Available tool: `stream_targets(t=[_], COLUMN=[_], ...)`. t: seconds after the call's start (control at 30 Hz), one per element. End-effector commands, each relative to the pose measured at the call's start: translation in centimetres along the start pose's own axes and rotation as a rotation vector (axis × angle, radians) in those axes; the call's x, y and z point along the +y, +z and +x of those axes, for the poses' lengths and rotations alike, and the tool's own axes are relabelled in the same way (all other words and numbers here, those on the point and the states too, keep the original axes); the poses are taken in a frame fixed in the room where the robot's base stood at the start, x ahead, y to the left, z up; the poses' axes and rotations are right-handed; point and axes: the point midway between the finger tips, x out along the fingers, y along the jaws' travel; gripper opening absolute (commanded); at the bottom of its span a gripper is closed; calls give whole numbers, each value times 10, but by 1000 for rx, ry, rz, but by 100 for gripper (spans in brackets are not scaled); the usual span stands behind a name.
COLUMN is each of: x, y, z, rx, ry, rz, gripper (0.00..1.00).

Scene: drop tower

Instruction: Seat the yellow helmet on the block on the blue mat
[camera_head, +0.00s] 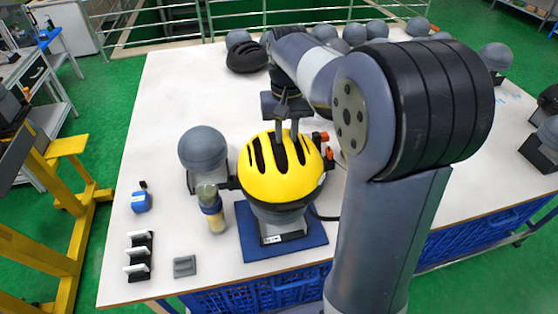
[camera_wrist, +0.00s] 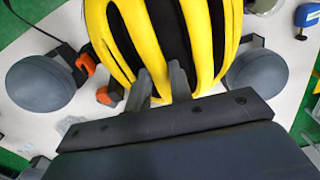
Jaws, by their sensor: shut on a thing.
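The yellow helmet (camera_head: 280,172) with black vents sits over the top of a grey headform block on the blue mat (camera_head: 318,238). The block's base (camera_head: 283,228) shows below the helmet. I cannot tell whether the helmet is fully down on it. My gripper (camera_head: 286,138) comes from above and its fingers are shut on the helmet's shell at a vent. In the wrist view, the helmet (camera_wrist: 165,35) fills the top middle, and my fingers (camera_wrist: 158,82) meet its edge.
A black helmet (camera_head: 246,57) and several headforms line the back. The left middle of the table is clear.

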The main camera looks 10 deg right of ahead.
Motion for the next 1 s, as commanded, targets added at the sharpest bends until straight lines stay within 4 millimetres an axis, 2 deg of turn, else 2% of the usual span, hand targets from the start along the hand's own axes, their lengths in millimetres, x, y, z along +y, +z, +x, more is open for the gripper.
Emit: stream_targets(t=[0.2,0.4,0.67,1.0], x=[3,5,6,6], y=[13,23,24,25], z=[24,37,46,76], rx=[93,171,184,183], ry=[-37,-72,-79,-78], rz=[84,159,173,172], gripper=[0,0,0,0])
